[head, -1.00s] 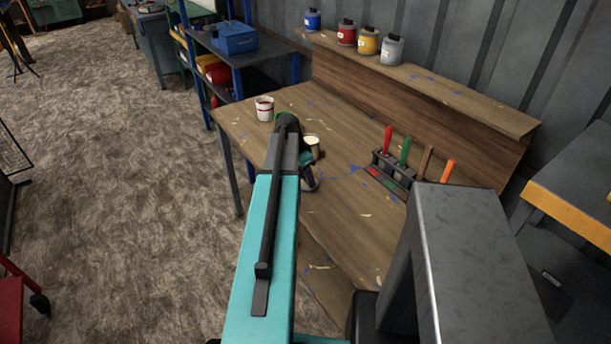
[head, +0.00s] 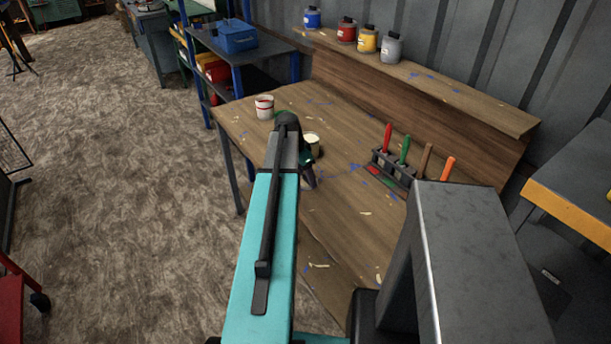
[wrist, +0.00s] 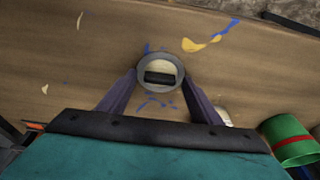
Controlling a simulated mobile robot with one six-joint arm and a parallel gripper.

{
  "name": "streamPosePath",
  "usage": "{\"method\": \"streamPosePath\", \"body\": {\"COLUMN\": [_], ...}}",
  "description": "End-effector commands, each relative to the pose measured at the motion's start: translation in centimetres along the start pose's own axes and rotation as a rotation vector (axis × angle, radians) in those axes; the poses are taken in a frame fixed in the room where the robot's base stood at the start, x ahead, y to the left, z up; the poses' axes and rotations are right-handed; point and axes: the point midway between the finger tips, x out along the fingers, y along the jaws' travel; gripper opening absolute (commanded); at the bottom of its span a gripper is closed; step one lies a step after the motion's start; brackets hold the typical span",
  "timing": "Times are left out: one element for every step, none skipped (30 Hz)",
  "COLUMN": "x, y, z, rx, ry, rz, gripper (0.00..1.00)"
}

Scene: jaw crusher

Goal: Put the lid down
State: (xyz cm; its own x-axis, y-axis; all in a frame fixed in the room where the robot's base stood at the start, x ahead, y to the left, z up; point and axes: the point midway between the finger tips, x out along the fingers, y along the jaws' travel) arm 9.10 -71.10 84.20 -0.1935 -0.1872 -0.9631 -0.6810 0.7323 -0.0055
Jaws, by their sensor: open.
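In the wrist view a small round lid (wrist: 160,62), pale with a grey rim and a dark bar handle across it, appears over the paint-marked wooden table (wrist: 70,65). My gripper (wrist: 160,82) is open, with one finger on each side of the lid. I cannot tell whether the fingers touch it or whether it lies flat on the wood. In the head view my arm hides the lid and most of the gripper. A can with a cream top (head: 312,137) stands just right of my arm on the table.
A white can with a red band (head: 264,106) stands near the table's left corner. A rack of coloured-handled tools (head: 392,168) stands to the right. Several paint jars line the back shelf (head: 430,85). In the wrist view a green can with a red band (wrist: 290,142) is at lower right.

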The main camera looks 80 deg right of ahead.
Motion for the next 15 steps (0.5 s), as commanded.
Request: {"method": "streamPosePath", "body": {"x": [-0.2, -0.3, -0.6, -0.7, -1.0, -1.3, -1.6, -1.9, -2.3, -2.6, -3.0, -3.5, -3.8, -4.2, -4.6], "y": [0.0, 0.0, 0.0, 0.0, 0.0, 0.0, -0.1, -0.1, 0.0, 0.0, 0.0, 0.0, 0.0, 0.0, 0.0], "z": [0.0, 0.0, 0.0, 0.0, 0.0, 0.0, 0.0, 0.0, 0.0, 0.0, 0.0, 0.0, 0.0, 0.0, 0.0], "rx": [0.000, 0.000, 0.000, 0.000, 0.000, 0.000, 0.000, 0.000, 0.000, 0.000, 0.000, 0.000, 0.000, 0.000, 0.000], "ry": [0.000, 0.000, 0.000, 0.000, 0.000, 0.001, 0.001, 0.001, 0.001, 0.001, 0.001, 0.001, 0.001, 0.001, 0.001], "rz": [0.000, 0.000, 0.000, 0.000, -0.001, -0.001, -0.002, -0.002, -0.001, -0.001, -0.002, -0.002, -0.002, -0.002, -0.002], "gripper": [0.58, 0.58, 0.58, 0.58, 0.58, 0.58, 0.58, 0.58, 0.58, 0.58, 0.58, 0.58, 0.58, 0.58, 0.58]}}
